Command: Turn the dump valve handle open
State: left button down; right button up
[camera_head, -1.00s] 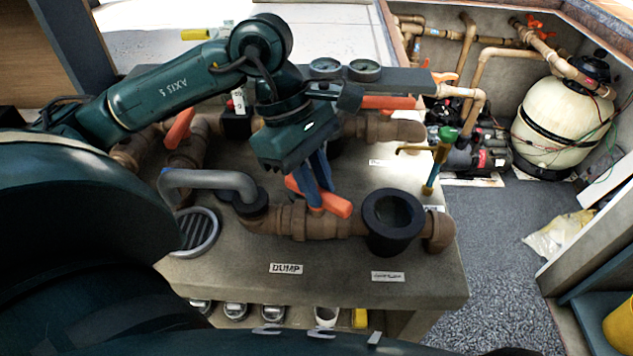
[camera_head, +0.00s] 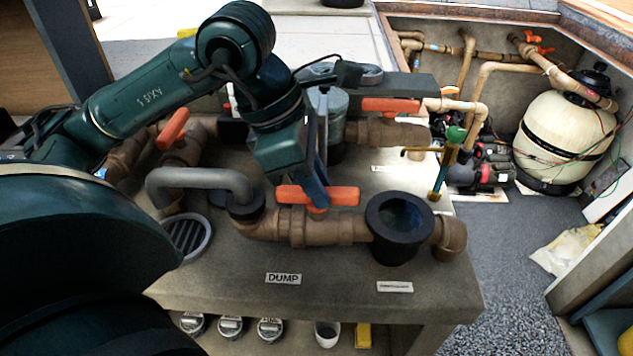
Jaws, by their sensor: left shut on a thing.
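The orange dump valve handle (camera_head: 342,196) sits on the brown pipe (camera_head: 275,226) behind the DUMP label (camera_head: 283,278). The handle lies roughly in line with the pipe run. My left gripper (camera_head: 317,196) reaches down from above with its blue fingers shut on the middle of the handle. The fingertips hide part of the handle's centre. My right gripper is not in view.
A grey bent pipe (camera_head: 200,178) stands left of the valve, above a round drain grate (camera_head: 186,238). A dark open cup (camera_head: 399,222) is to the right. Other orange handles (camera_head: 390,105) stand behind. The bench front (camera_head: 225,275) is clear around the labels.

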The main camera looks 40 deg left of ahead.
pick_arm(q)
jog(key=shift+f, duration=0.1)
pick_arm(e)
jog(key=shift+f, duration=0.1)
pick_arm(q)
jog(key=c, duration=1.3)
grip_release()
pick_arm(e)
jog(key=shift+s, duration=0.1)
pick_arm(q)
jog(key=p+v, duration=0.1)
jog(key=v, duration=1.2)
jog(key=shift+s+d, duration=0.1)
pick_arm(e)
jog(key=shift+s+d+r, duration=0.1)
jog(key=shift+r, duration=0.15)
pick_arm(q)
jog(key=shift+r+p, duration=0.25)
jog(key=shift+p, duration=0.1)
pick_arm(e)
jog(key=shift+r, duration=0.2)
